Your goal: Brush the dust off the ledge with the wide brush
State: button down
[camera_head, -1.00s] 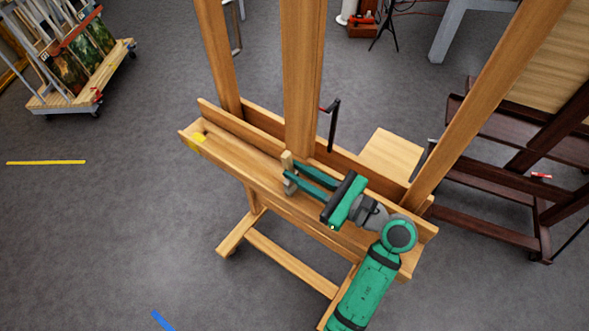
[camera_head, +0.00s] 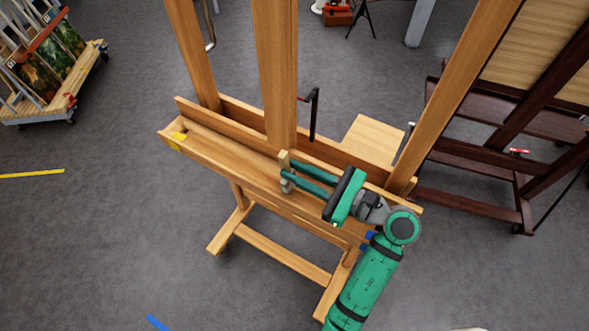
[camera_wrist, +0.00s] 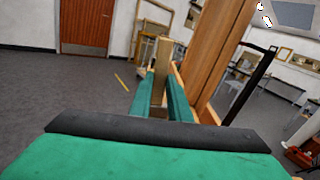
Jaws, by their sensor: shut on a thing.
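The ledge (camera_head: 222,146) is the long wooden tray of an easel, running from upper left to lower right in the head view. My gripper (camera_head: 287,177) is over its middle, in front of the central post. It is shut on a brush with a pale wooden handle (camera_head: 284,157) and a greyish lower end (camera_head: 287,187). The brush is roughly upright. In the wrist view the pale handle (camera_wrist: 161,62) stands between the green fingers. I cannot tell whether the bristles touch the ledge. No dust can be made out.
The central post (camera_head: 276,80) rises close behind the brush. A dark crank handle (camera_head: 314,115) sticks up right of the post. A yellow patch (camera_head: 178,136) marks the ledge's left end. A dark easel (camera_head: 480,185) stands at right. Floor at left is open.

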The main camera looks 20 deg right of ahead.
notch_tip(320, 180, up, 9)
dwell(1.0)
dwell(0.3)
jog(key=shift+d+r, duration=0.1)
jog(key=shift+w+d+r, duration=0.2)
jog(key=shift+w+d, duration=0.1)
jog(key=shift+d, duration=0.25)
jog(key=shift+d, duration=0.1)
notch_tip(320, 180, down, 9)
jog(key=shift+r, duration=0.15)
dwell(0.6)
